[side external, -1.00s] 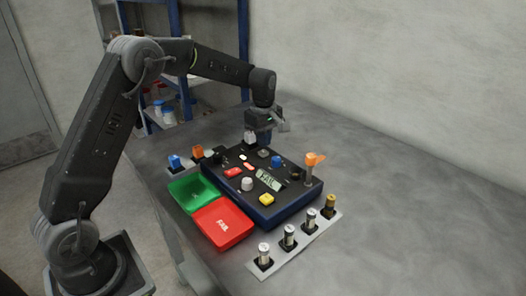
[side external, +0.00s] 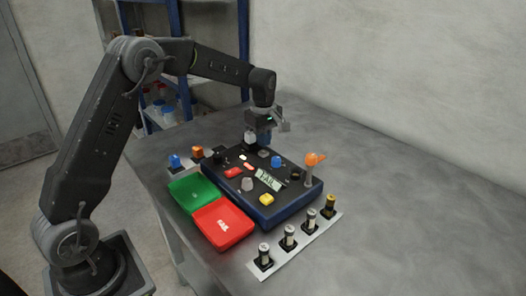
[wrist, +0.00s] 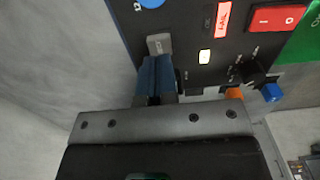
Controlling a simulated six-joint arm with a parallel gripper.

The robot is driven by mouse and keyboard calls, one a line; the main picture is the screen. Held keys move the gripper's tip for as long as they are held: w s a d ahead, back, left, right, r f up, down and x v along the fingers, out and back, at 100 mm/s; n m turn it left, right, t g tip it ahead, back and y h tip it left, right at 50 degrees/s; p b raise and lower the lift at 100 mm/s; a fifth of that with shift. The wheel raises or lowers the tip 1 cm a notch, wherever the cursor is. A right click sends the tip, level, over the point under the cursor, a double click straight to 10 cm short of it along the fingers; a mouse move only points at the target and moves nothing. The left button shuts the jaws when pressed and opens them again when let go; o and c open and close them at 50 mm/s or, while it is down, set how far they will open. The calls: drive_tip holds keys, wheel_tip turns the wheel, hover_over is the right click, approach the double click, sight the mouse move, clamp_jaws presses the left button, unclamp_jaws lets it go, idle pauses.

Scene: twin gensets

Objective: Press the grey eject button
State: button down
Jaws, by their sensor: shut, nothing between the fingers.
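The grey eject button (wrist: 159,42) is a small square cap near the edge of the dark panel in the wrist view. In the side view it is a small grey square (side external: 263,153) at the far part of the panel (side external: 296,203). My gripper (wrist: 156,60) has its two blue fingers shut together and empty. Its tips are right at the button's near edge in the wrist view and cover part of it. In the side view my gripper (side external: 264,142) points down just behind the button. I cannot tell whether the tips touch it.
The panel also bears a blue button (side external: 276,162), a display (side external: 270,180) reading FAIL, a grey knob (side external: 247,184), a yellow button (side external: 266,199) and an orange-topped lever (side external: 314,159). Green (side external: 194,191) and red (side external: 224,224) trays stand left. Several cylinders stand in a front rack (side external: 276,259).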

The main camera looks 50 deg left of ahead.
sight(264, 152)
drive_tip(key=shift+f, duration=1.35)
idle(0.7)
drive_tip(key=shift+r, duration=0.1)
wheel_tip(264, 152, up, 12)
idle(1.2)
